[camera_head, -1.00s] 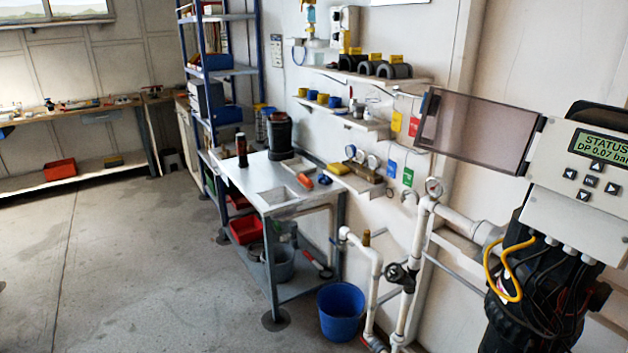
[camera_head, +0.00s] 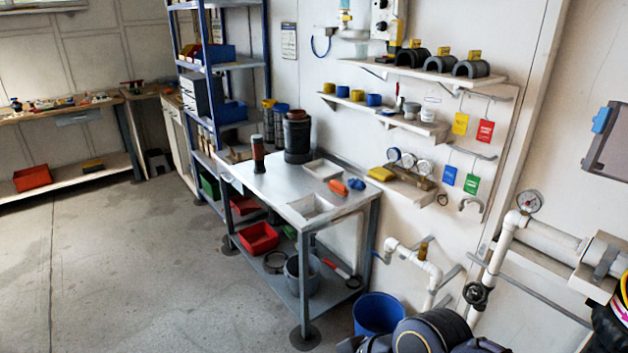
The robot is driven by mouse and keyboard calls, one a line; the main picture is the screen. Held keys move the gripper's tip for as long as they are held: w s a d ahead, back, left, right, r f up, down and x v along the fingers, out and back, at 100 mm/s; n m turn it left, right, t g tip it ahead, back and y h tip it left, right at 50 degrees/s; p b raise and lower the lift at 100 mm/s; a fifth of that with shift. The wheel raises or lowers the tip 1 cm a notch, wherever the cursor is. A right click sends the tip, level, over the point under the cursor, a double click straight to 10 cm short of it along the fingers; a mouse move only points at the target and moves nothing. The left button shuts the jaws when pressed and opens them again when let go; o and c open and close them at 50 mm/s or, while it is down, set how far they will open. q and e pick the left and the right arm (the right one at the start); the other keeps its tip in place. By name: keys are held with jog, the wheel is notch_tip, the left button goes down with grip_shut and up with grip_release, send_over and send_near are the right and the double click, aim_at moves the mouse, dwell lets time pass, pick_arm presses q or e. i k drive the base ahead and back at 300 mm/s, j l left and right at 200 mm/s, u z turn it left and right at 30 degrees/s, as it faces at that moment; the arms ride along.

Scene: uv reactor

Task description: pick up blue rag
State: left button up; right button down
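A small blue crumpled thing (camera_head: 356,184), which looks like the blue rag, lies on the right part of the metal workbench top (camera_head: 268,187). It is right beside an orange object (camera_head: 334,187) and close to the wall. Neither of my grippers is in view. A dark rounded part, apparently of my own arm, shows at the bottom edge, well short of the bench.
A dark canister (camera_head: 297,137) and a dark bottle (camera_head: 258,154) stand at the bench's far end. A blue bucket (camera_head: 378,314) stands on the floor at its near right. White pipes (camera_head: 497,260) run along the wall at right. The floor left of the bench is clear.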

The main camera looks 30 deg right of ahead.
aim_at(357, 184)
jog(key=i+j+z, duration=0.1)
jog(key=i+z, duration=0.15)
jog(key=i, duration=0.2)
jog(key=i+j+z, duration=0.2)
jog(key=i, duration=0.25)
jog(key=i+l+z, duration=0.15)
jog(key=z, duration=0.25)
jog(key=i+z, duration=0.6)
jog(key=z, duration=0.25)
jog(key=i+z, duration=0.3)
jog(key=z, duration=0.15)
jog(key=i+j+z, duration=0.2)
jog(key=z, duration=0.2)
jog(key=i+j+z, duration=0.1)
jog(key=i+z, duration=0.15)
jog(key=i+j+z, duration=0.3)
jog(key=i, duration=0.2)
